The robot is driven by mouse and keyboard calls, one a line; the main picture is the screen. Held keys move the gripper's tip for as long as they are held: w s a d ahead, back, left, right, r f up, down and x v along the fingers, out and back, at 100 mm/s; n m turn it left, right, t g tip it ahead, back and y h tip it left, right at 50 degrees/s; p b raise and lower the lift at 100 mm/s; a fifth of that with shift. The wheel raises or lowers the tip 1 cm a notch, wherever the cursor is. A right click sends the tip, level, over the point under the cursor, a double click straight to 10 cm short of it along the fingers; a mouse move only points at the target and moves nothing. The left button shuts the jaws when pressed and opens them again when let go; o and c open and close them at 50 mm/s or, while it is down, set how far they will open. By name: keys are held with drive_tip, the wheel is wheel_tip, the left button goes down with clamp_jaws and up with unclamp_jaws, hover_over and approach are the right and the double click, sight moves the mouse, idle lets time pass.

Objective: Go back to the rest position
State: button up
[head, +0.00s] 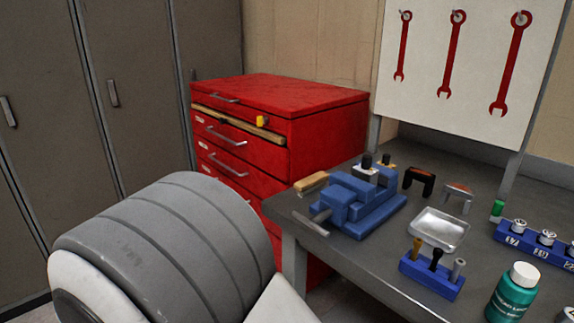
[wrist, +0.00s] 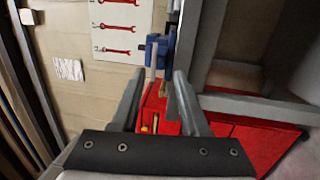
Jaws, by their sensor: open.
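My gripper (wrist: 160,76) shows in the wrist view. Its two grey fingers stand apart with nothing held between them. Beyond the fingers are the red tool cabinet (wrist: 250,138) and the blue vise (wrist: 163,50), both clear of the fingertips. The head view does not show the gripper. A large grey and white link of my own body fills the lower left there.
In the head view the red cabinet (head: 330,125) has a slightly open top drawer. The grey bench (head: 350,262) carries a blue vise (head: 360,212), a metal tray (head: 439,230), a socket rail (head: 535,243) and a green bottle (head: 514,294). Lockers (head: 130,60) stand at left.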

drive_tip(key=s+d+m+g+y, duration=0.3)
drive_tip(key=d+g+y, duration=0.25)
drive_tip(key=d, duration=0.55)
drive_tip(key=s+d+m+g+y, duration=0.35)
drive_tip(key=d+g, duration=0.35)
drive_tip(key=d, duration=0.3)
wheel_tip(320, 180, up, 27)
drive_tip(key=m+t+y+p, duration=0.1)
drive_tip(key=t+y+p, duration=0.4)
drive_tip(key=p, duration=1.8)
drive_tip(key=shift+s+d+r+m+y+p, duration=0.2)
drive_tip(key=shift+s+d+m+y+p, duration=0.1)
drive_tip(key=shift+s+m+y+p, duration=0.15)
